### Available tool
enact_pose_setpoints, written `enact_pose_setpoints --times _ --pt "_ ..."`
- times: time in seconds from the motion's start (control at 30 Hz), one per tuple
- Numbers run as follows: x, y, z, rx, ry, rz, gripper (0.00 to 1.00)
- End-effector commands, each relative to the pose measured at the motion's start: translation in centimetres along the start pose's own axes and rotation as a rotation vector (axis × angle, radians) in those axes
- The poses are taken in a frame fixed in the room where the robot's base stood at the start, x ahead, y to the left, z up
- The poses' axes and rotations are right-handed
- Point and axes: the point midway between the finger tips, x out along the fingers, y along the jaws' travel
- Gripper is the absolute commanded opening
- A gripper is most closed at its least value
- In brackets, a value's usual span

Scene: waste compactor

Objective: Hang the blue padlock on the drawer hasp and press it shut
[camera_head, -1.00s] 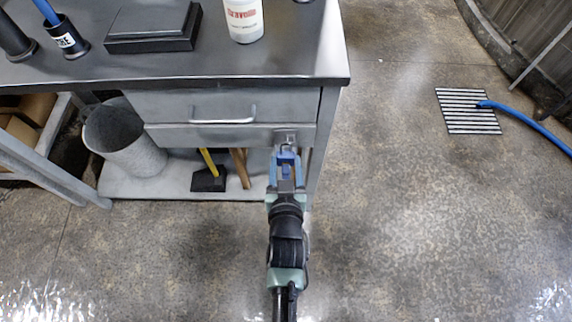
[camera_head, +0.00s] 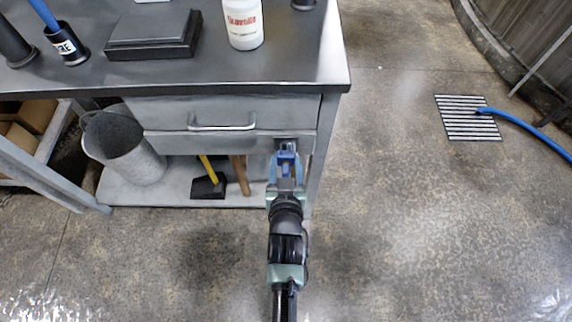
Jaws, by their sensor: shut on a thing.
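The grey drawer (camera_head: 165,113) is closed under the workbench top, with a bar handle (camera_head: 222,126). The small hasp (camera_head: 288,140) is at the right of the rail below the drawer. The blue padlock (camera_head: 287,157) is between the fingers of my gripper (camera_head: 286,166), which is shut on it right in front of the hasp. The shackle is too small and covered to tell whether it passes through the hasp or whether the padlock is closed.
The workbench top (camera_head: 300,70) holds a white bottle (camera_head: 243,25), a dark box (camera_head: 150,45) and a black cup (camera_head: 66,48). The floor to the right is clear up to a drain grate (camera_head: 468,118).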

Motion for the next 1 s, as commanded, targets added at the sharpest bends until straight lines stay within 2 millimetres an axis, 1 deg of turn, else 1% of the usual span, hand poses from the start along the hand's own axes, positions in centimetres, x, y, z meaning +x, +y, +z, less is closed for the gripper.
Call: enact_pose_setpoints --times 0.7,1.0 --pt "1.4 0.1 -0.6 0.000 0.003 0.001 0.03" --pt "1.4 0.0 -0.5 0.000 0.003 0.000 0.03"
